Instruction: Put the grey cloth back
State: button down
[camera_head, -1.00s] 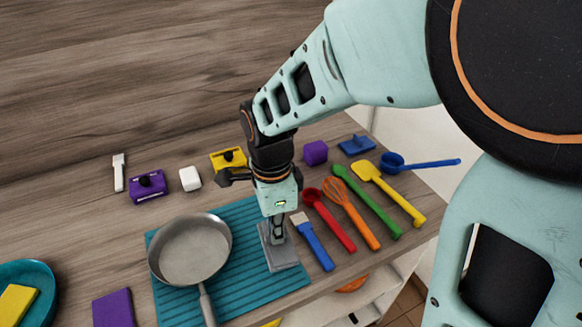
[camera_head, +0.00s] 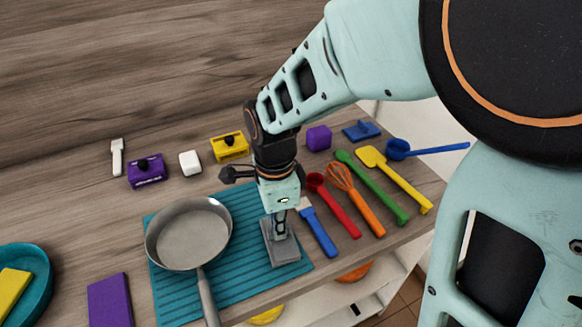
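The grey cloth (camera_head: 286,254) is a flat rectangular piece over the right part of the teal ribbed mat (camera_head: 245,262), right of the pan. My gripper (camera_head: 280,232) points down at the middle of the cloth, with its fingers close together. It appears shut on the cloth, which moves along with it. Whether the cloth touches the mat or hangs just above it, I cannot tell. My gripper and wrist hide part of the cloth's upper side.
A grey frying pan (camera_head: 190,234) stands left on the mat. A blue brush (camera_head: 318,232), red spoon (camera_head: 334,206), orange whisk (camera_head: 358,204) and other utensils lie close on the right. A purple block (camera_head: 110,300) and teal plate (camera_head: 40,300) are at left. Shelves lie below the counter edge.

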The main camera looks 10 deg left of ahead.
jog(key=shift+f, duration=0.15)
jog(key=c, duration=1.9)
grip_release()
jog(key=c, duration=0.4)
notch_tip(320, 180, up, 9)
jog(key=p, duration=0.7)
